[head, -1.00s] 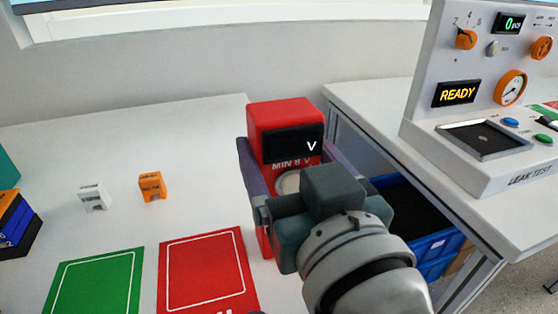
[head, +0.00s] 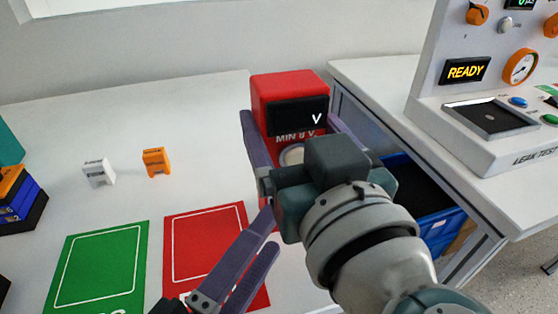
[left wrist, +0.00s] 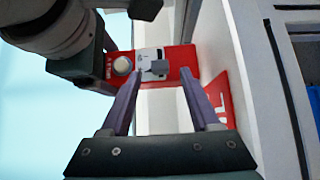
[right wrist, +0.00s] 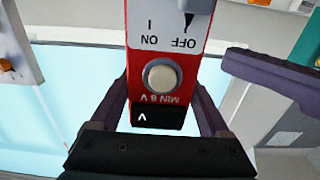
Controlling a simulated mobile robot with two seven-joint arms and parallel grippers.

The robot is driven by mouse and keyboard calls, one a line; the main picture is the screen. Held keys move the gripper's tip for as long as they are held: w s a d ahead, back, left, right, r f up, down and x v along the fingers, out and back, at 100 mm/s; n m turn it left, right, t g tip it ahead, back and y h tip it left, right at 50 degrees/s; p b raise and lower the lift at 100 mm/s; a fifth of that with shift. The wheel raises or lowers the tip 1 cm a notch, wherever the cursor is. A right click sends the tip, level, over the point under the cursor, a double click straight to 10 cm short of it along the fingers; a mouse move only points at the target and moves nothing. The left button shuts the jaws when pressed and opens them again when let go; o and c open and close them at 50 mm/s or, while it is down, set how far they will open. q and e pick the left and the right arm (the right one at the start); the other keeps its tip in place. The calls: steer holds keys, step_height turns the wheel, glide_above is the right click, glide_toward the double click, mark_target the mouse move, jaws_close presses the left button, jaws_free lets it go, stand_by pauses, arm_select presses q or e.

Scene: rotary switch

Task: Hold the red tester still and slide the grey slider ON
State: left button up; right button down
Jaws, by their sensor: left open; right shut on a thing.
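The red tester (head: 290,90) stands upright at the table's right edge, with a dark display reading V. My right gripper (right wrist: 160,88) is shut on its sides. In the right wrist view the tester (right wrist: 143,60) shows a round button and upside-down ON and OFF labels. The grey slider (right wrist: 188,12), dark there and partly cut off by the frame, is beside OFF. My left gripper (head: 270,228) is open and empty, low in front of the tester. In the left wrist view the slider (left wrist: 158,67) on its pale panel appears between my left fingertips (left wrist: 160,82), contact unclear.
A green mat (head: 95,268) and a red mat (head: 205,245) lie on the white table. White (head: 98,173) and orange (head: 156,162) blocks stand behind them. A blue bin (head: 440,230) sits below the gap on the right, beside the leak test station (head: 500,170).

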arm_select(q)
steer(key=shift+x, duration=1.5)
steer(key=shift+c, duration=0.4)
jaws_close()
